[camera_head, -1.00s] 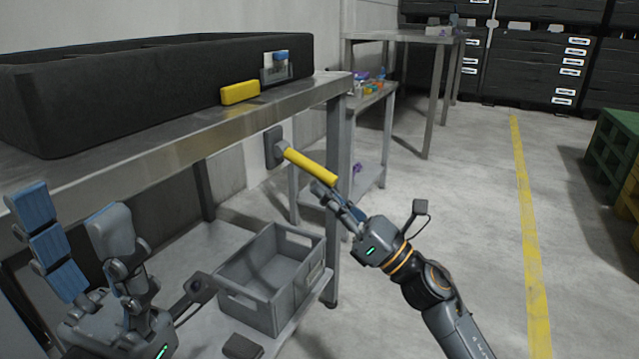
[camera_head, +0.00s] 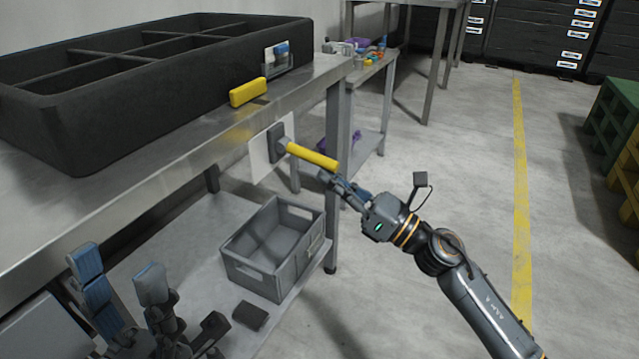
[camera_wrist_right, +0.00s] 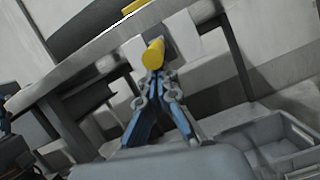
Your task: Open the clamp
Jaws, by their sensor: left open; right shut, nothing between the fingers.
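The clamp shows as a dark grey block (camera_head: 277,143) by the front edge of the metal table, with a yellow handle (camera_head: 312,156) sticking out to the right and slightly down. In the right wrist view the handle's round yellow end (camera_wrist_right: 153,54) faces the camera. My right gripper (camera_head: 328,178) is shut and empty, with its tips at or just under the handle's outer end; I cannot tell whether they touch. Its blue fingers (camera_wrist_right: 155,80) meet just below the handle in the wrist view. My left gripper (camera_head: 118,270) is open and empty at the lower left.
A black divided bin (camera_head: 130,150) and a yellow block (camera_head: 248,92) sit on the metal table (camera_head: 200,142). A grey crate (camera_head: 270,268) and a small dark block (camera_head: 250,315) are on the lower shelf. A side table with small items stands behind.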

